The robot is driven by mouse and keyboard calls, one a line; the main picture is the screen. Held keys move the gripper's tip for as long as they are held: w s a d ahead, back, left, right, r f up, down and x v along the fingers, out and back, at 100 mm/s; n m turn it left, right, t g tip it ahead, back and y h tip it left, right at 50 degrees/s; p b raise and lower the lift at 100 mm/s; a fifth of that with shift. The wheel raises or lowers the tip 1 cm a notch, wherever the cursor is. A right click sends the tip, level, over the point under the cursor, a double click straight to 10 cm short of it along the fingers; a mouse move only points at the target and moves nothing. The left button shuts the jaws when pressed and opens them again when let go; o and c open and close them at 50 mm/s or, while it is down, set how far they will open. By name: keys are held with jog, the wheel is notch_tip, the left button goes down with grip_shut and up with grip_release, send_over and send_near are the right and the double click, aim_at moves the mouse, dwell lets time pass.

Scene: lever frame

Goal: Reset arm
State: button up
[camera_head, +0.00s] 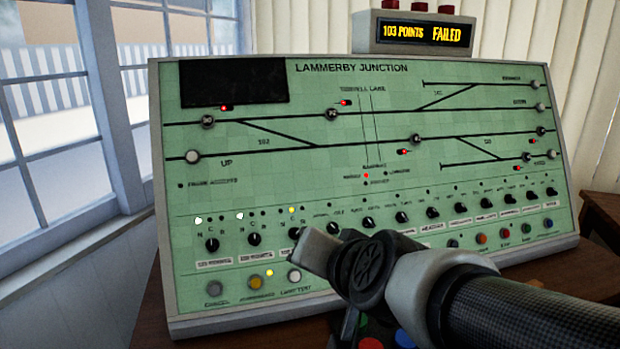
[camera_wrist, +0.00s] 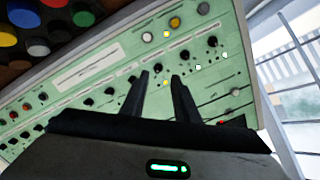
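My arm (camera_head: 430,285) reaches in from the lower right in the head view and covers part of the panel's lower edge. My gripper (camera_wrist: 160,75) shows in the wrist view as two dark fingers with a gap between them and nothing visible in it. Its fingers stand in front of the green panel (camera_wrist: 105,80), which looks turned over in that view. I cannot tell whether they touch it. In the head view the fingers cannot be made out clearly behind my wrist.
The Lammerby Junction panel (camera_head: 330,185) bears several knobs, lamps and buttons. A display box (camera_head: 425,35) above reads "103 POINTS FAILED". Coloured round buttons (camera_wrist: 55,21) sit near the panel's lower edge. A window (camera_head: 60,110) is at the left, a wooden table (camera_head: 570,270) beneath.

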jog(key=s+d+f+n+g+h, duration=0.3)
jog(key=s+d+n+g+h, duration=0.15)
jog(key=s+d, duration=0.8)
notch_tip(320, 180, up, 27)
jog(key=g+p, duration=0.1)
jog(key=p, duration=2.6)
jog(key=shift+s+d+m+y, duration=0.2)
jog(key=shift+d+m+y, duration=0.15)
jog(key=shift+m, duration=0.1)
jog(key=shift+f, duration=0.15)
jog(key=shift+a, duration=0.1)
